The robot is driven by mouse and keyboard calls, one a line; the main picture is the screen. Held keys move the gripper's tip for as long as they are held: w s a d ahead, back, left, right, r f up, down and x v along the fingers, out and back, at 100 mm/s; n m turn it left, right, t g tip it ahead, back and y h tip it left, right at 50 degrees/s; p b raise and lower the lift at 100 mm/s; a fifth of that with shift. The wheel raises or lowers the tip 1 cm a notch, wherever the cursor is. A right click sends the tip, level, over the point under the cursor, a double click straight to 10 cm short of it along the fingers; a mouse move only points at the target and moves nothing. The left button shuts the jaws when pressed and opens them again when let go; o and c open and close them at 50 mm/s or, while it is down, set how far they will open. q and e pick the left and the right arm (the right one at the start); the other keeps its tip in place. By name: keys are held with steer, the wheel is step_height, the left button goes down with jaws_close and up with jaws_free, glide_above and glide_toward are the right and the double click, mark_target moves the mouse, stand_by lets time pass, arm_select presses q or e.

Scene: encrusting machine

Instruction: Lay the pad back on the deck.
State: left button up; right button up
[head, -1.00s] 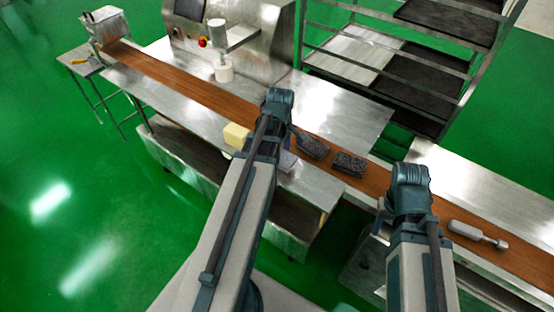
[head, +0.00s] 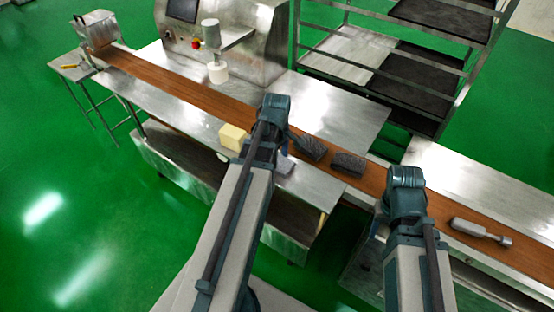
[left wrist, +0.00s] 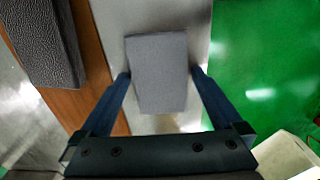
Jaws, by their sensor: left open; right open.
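The grey rectangular pad (left wrist: 157,75) lies on the steel deck (left wrist: 145,14) in the left wrist view, beside the brown belt. My left gripper (left wrist: 160,76) is open, with one finger on each side of the pad. The finger at the left looks very near the pad's edge; I cannot tell if it touches. In the head view the pad (head: 286,165) shows only partly beside my left wrist, which hides the fingertips. My right gripper (head: 381,213) is open over the belt's near side at the right, its fingers mostly hidden by the wrist.
Dark textured blocks (head: 348,163) lie on the brown belt (head: 190,95) just beyond my left gripper. A pale yellow block (head: 232,137) sits on the deck to the left. A grey handled tool (head: 480,231) lies on the belt at right. A tray rack (head: 440,75) stands behind.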

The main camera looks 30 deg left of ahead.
arm_select(q)
step_height(320, 180, up, 12)
steer(key=p, duration=1.2)
steer(key=shift+r, duration=0.15)
steer(key=s+d+m, duration=0.4)
steer(key=d+m, duration=0.6)
steer(key=d, duration=0.2)
steer(key=s+d+m+y, duration=0.1)
steer(key=s+d+m, duration=0.3)
steer(key=d+m, duration=0.6)
steer(key=d, duration=0.3)
steer(key=shift+m, duration=0.4)
steer(key=shift+d, duration=0.1)
